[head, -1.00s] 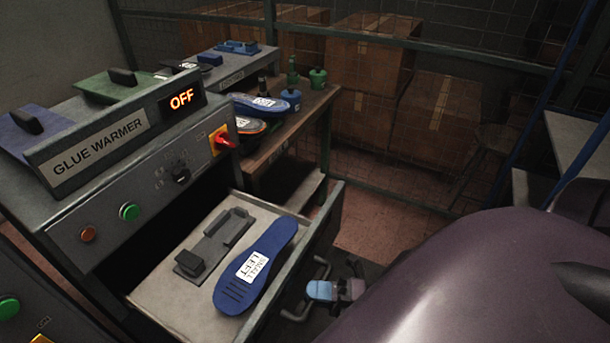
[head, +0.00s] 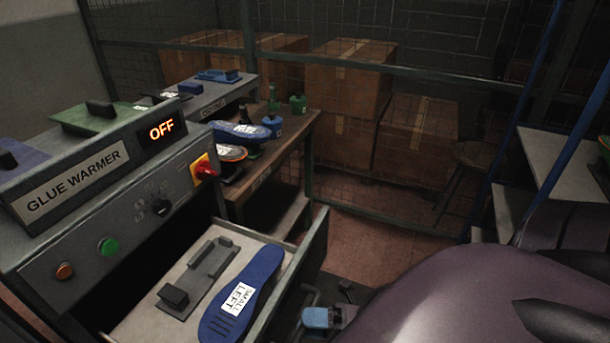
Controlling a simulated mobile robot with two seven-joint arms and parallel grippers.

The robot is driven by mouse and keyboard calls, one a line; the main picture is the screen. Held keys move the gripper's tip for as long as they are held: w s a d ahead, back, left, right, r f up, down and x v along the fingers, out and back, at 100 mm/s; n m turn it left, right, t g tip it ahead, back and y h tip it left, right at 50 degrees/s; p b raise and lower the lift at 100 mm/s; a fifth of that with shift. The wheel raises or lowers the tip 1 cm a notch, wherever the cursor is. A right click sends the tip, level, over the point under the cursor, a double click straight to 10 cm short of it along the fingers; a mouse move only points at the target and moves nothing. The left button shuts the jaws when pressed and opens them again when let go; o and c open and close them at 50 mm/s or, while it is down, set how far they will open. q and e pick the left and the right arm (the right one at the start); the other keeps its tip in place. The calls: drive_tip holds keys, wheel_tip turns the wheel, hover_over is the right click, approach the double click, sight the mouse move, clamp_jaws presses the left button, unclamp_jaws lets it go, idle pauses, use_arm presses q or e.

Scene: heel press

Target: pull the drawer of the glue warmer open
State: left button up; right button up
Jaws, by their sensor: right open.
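The glue warmer (head: 110,205) stands at the left, with a lit OFF display. Its drawer (head: 262,316) is pulled out. A blue insole (head: 259,279) labelled SMALL LEFT and a grey fixture (head: 200,275) lie inside. The drawer's handle (head: 312,296) shows partly at the outer side of its front. My right gripper (head: 330,318) is open beside the handle, at the bottom edge. Its blue finger shows; my purple arm and the frame edge hide much of the rest. I cannot tell whether it touches the handle. My left gripper is not in view.
A wooden bench (head: 285,145) with insoles and bottles stands behind the warmer. Cardboard boxes (head: 345,85) are stacked behind a mesh fence. A grey shelf (head: 560,165) with blue posts is at the right. Reddish floor (head: 385,245) is clear beyond the drawer.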

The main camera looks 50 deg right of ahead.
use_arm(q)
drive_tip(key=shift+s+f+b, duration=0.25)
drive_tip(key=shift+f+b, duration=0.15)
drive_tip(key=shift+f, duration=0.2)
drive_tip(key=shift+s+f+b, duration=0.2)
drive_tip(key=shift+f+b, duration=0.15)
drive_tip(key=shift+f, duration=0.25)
use_arm(e)
drive_tip(key=v, duration=0.9)
drive_tip(key=shift+s+d, duration=0.25)
drive_tip(key=shift+s, duration=0.05)
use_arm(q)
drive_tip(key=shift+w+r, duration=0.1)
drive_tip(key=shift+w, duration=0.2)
use_arm(e)
drive_tip(key=shift+f, duration=0.1)
